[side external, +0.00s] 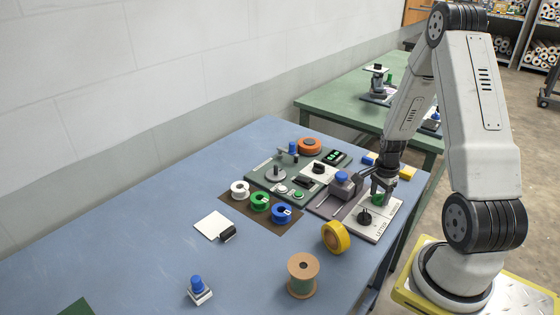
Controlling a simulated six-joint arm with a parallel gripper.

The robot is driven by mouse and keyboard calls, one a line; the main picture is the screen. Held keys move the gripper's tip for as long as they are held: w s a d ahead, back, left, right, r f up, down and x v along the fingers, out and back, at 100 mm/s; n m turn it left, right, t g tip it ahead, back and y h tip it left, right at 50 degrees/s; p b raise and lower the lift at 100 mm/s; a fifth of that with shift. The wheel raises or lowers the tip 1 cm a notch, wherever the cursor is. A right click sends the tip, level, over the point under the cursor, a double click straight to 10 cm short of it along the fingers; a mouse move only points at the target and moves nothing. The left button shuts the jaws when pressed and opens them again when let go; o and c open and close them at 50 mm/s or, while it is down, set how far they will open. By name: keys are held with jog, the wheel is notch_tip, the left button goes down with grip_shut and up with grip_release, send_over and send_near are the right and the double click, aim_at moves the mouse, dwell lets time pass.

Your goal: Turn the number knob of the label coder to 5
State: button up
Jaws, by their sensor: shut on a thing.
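The label coder (382,226) is a light plate near the right edge of the blue table, with a dark base and a blue-topped part at its left. A black knob (364,216) stands on the plate near lettering that seems to read LETTER. A green knob (377,199) stands farther back on the plate, partly hidden by my fingers. My gripper (378,193) points down and is shut on this green knob. The dial marks and the knob's setting are too small to read.
A yellow tape roll (335,237) and a thread spool (302,275) stand in front of the coder. A grey-green panel (262,175) and a brown mat with white, green and blue spools (260,202) lie to the left. The table's front left is mostly clear.

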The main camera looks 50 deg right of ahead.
aim_at(379, 195)
jog(key=shift+m, duration=0.7)
jog(key=o, duration=1.3)
jog(key=shift+r, duration=0.15)
jog(key=shift+r, duration=3.75)
